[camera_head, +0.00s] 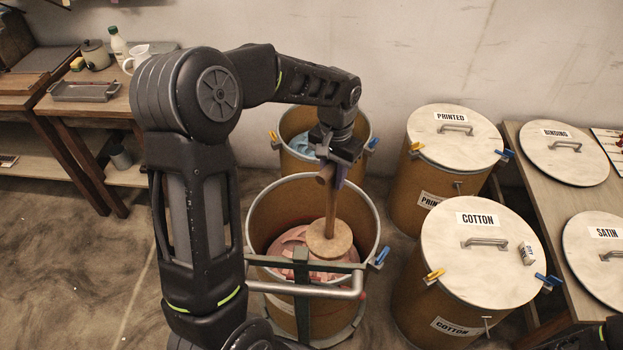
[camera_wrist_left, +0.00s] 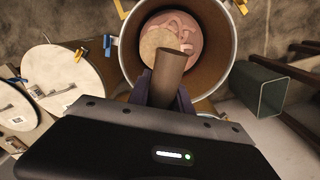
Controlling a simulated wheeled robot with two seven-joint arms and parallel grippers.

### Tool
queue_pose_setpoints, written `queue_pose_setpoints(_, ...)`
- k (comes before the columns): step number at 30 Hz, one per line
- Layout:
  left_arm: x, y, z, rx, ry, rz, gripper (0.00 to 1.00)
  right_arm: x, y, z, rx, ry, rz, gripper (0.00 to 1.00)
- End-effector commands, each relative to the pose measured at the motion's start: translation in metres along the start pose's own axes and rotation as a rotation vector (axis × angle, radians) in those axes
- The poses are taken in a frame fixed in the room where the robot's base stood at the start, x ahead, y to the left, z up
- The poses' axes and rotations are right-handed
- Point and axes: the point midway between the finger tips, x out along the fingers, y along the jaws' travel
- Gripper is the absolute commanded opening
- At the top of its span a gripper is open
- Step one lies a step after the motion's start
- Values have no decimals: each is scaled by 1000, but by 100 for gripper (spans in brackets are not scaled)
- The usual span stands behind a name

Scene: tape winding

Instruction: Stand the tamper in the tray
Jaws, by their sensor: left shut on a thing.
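The tamper (camera_head: 330,236) has a wooden shaft, a short cross handle at its top and a round wooden disc at its foot. It is close to upright, with its disc inside the open drum (camera_head: 257,229), over pink cloth. I cannot tell whether the disc touches the cloth. My left gripper (camera_head: 331,170) is shut on the tamper's handle; the handle end (camera_wrist_left: 171,68) also shows between the fingers in the left wrist view. A shallow grey tray (camera_head: 84,91) lies on the left table, far from the gripper.
Lidded drums, COTTON (camera_head: 462,285) and PRINTED (camera_head: 440,150), stand to the right. Another open drum (camera_head: 298,120) with blue cloth stands behind. A metal rail (camera_head: 310,290) crosses the drum's front. A pot (camera_head: 96,55), white jug (camera_head: 137,58) and bottle (camera_head: 118,43) stand near the tray.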

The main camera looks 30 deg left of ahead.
Motion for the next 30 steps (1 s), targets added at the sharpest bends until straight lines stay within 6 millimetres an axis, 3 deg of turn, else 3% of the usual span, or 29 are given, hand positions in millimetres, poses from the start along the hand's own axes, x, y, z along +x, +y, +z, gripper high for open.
queue_pose_setpoints(1,-26,12,-6,-20,4,0,0,-20,-7,1,1,-2,2,36)
queue_pose_setpoints(3,-46,28,-13,-52,4,0,0,-33,-11,2,2,-4,4,36)
queue_pose_setpoints(9,-94,70,-26,-67,2,-1,0,-65,-21,5,3,-10,8,36)
queue_pose_setpoints(12,-109,86,-29,-51,2,-1,0,-74,-24,6,3,-11,10,36)
queue_pose_setpoints(18,-120,100,-31,-24,1,-2,0,-81,-27,6,2,-12,11,36)
queue_pose_setpoints(30,-120,101,-31,-21,2,-2,0,-80,-26,6,2,-12,11,36)
